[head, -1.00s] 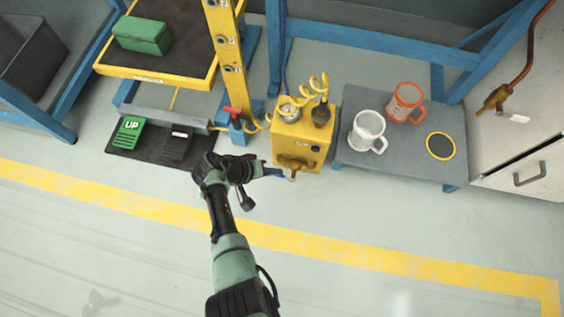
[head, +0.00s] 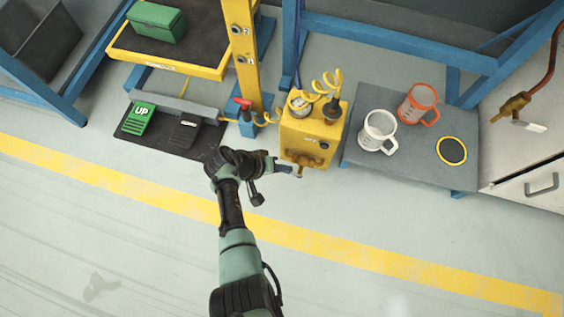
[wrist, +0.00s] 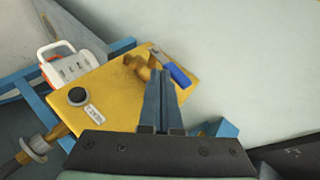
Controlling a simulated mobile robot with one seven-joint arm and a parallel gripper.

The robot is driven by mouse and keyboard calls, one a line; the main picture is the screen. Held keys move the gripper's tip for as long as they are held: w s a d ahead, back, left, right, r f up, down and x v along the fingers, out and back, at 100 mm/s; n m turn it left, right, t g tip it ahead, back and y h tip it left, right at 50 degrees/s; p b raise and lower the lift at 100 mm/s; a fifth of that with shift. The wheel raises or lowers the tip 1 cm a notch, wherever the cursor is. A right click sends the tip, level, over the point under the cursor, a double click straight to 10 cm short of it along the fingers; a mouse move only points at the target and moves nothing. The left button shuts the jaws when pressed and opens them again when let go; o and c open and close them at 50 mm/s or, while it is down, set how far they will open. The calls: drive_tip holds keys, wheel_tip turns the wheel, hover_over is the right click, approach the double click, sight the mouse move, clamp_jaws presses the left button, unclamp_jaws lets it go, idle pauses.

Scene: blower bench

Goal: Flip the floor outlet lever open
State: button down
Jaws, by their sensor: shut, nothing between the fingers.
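The yellow floor box (head: 314,136) stands on the floor, with a brass outlet valve (head: 305,160) low on its near face. My gripper (wrist: 158,74) is shut and empty. Its fingertips are just beside the lever, on its left in the wrist view; I cannot tell whether they touch. In the head view my gripper (head: 294,171) is at the box's near lower side, and the lever is hard to make out.
A low grey table (head: 403,162) with a white mug (head: 377,131) and an orange mug (head: 416,104) stands right of the box. A red-handled valve (head: 243,103) and pedals (head: 184,132) are to the left. Open floor lies in front.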

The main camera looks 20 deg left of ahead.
drive_tip(key=w+p+v, duration=0.1)
drive_tip(key=p+v, duration=0.7)
drive_tip(key=v, duration=0.4)
drive_tip(key=shift+r+p, duration=0.35)
drive_tip(key=shift+s+a, duration=0.15)
drive_tip(key=shift+a, duration=0.05)
